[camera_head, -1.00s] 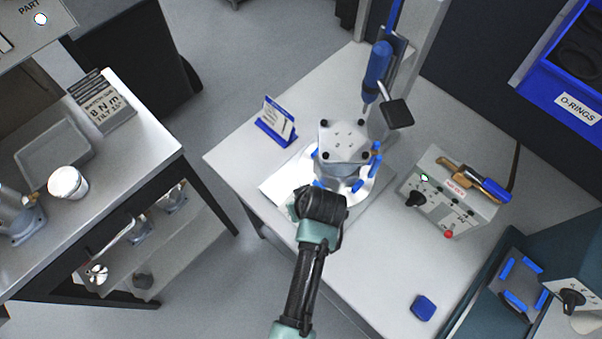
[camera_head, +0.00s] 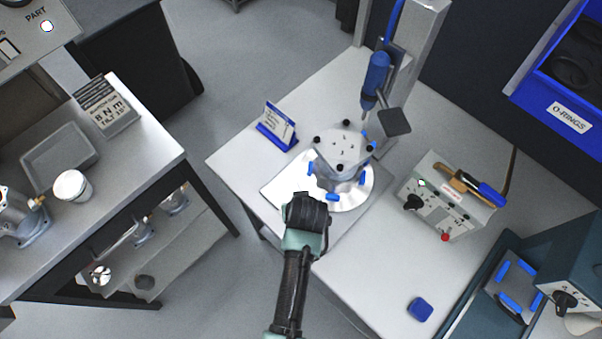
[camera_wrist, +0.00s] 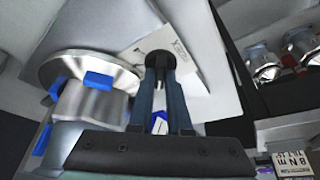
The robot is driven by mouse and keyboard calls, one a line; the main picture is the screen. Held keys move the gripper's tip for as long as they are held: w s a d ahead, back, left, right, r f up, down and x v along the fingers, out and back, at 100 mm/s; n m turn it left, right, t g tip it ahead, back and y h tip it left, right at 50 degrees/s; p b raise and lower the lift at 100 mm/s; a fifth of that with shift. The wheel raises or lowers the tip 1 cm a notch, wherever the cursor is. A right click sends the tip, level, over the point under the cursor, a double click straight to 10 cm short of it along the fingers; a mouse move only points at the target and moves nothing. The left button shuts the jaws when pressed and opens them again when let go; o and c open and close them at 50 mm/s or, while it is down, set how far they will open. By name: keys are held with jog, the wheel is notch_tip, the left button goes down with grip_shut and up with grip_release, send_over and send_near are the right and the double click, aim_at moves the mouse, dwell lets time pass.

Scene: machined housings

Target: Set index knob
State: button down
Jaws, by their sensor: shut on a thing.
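My gripper (camera_wrist: 160,75) is shut on a black knob (camera_wrist: 160,58) beside the round metal turntable in the wrist view. In the head view my gripper (camera_head: 308,198) is at the near-left edge of the turntable (camera_head: 350,197) and hides the knob. A grey machined housing (camera_head: 342,148) stands on the turntable, with black round heads at its top corners and blue clamps around its base. In the wrist view the housing's side (camera_wrist: 92,105) is at the left, beside a blue clamp (camera_wrist: 98,80). A printed plate (camera_wrist: 160,45) lies behind the knob; its markings are unreadable.
A blue screwdriver (camera_head: 376,80) hangs on a column above the housing. A control box (camera_head: 450,195) with a black dial stands to the right. A blue-framed card (camera_head: 278,126) stands behind left. The front of the table is clear except for a blue block (camera_head: 420,309).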

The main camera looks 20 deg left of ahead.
jog(key=m+h+p, duration=0.1)
jog(key=m, duration=0.2)
jog(key=shift+a+m, duration=0.15)
jog(key=shift+m, duration=0.25)
jog(key=m+h, duration=0.1)
jog(key=m, duration=0.2)
jog(key=shift+a+m+t+h, duration=0.1)
jog(key=shift+m+t+h, duration=0.2)
jog(key=shift+h, duration=0.1)
jog(key=m+h+b, duration=0.1)
jog(key=m, duration=0.2)
jog(key=shift+a+m, duration=0.1)
jog(key=shift+m, duration=0.2)
jog(key=shift+m+g+h+b, duration=0.6)
jog(key=shift+m+h, duration=0.1)
jog(key=shift+m, duration=1)
jog(key=c, duration=0.9)
grip_release()
jog(key=shift+o, duration=0.2)
